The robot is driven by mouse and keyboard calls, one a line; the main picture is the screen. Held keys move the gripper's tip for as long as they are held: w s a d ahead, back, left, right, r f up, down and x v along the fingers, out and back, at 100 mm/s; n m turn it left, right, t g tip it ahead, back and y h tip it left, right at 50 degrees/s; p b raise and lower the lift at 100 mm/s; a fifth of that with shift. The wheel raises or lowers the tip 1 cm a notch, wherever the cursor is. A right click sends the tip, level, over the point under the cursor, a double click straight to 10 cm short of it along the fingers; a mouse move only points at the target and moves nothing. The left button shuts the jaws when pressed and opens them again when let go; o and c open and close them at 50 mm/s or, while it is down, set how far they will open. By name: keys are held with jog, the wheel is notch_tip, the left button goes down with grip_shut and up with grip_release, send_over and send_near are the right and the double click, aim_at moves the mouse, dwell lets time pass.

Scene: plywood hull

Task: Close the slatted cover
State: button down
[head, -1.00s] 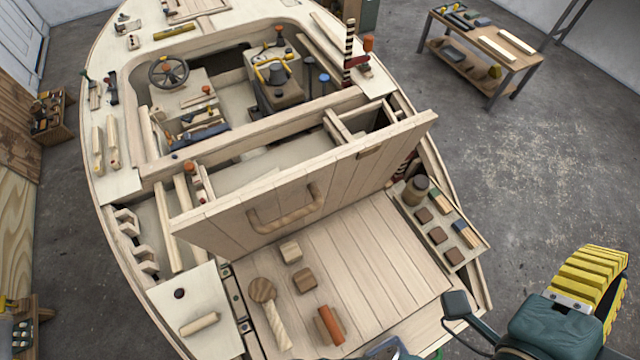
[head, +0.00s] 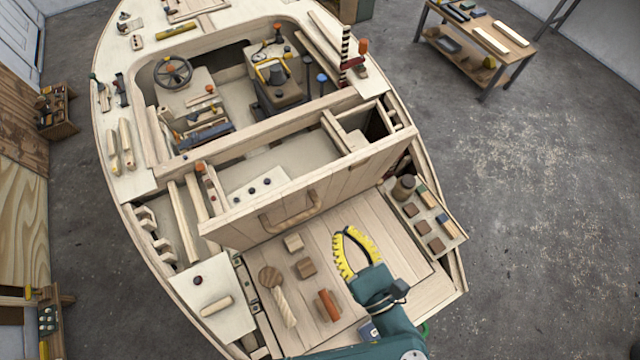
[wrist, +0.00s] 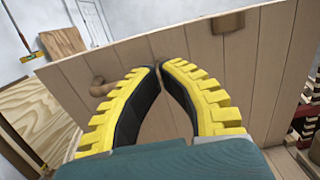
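The slatted cover (head: 345,182) stands raised on edge across the hull, its planked face towards me. A wooden bar handle (head: 292,212) is on that face, left of its middle. In the wrist view the cover (wrist: 240,75) fills most of the picture; the handle (wrist: 103,87) shows partly behind the left finger, and a small wooden block (wrist: 227,22) sits near the top edge. My gripper (head: 342,231) is over the planked deck in front of the cover. In the wrist view its yellow fingers (wrist: 158,66) meet at the tips, with nothing seen between them.
On the deck lie wooden blocks (head: 305,268), a mallet (head: 284,305) and an orange cylinder piece (head: 329,305). A tray (head: 449,228) with a jar and small blocks lies at the right. Behind the cover is an open bay with a knobbed panel (head: 245,196).

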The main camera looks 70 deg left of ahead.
aim_at(316, 183)
jog(key=p+x, duration=0.1)
jog(key=x, duration=0.9)
jog(key=shift+a, duration=0.3)
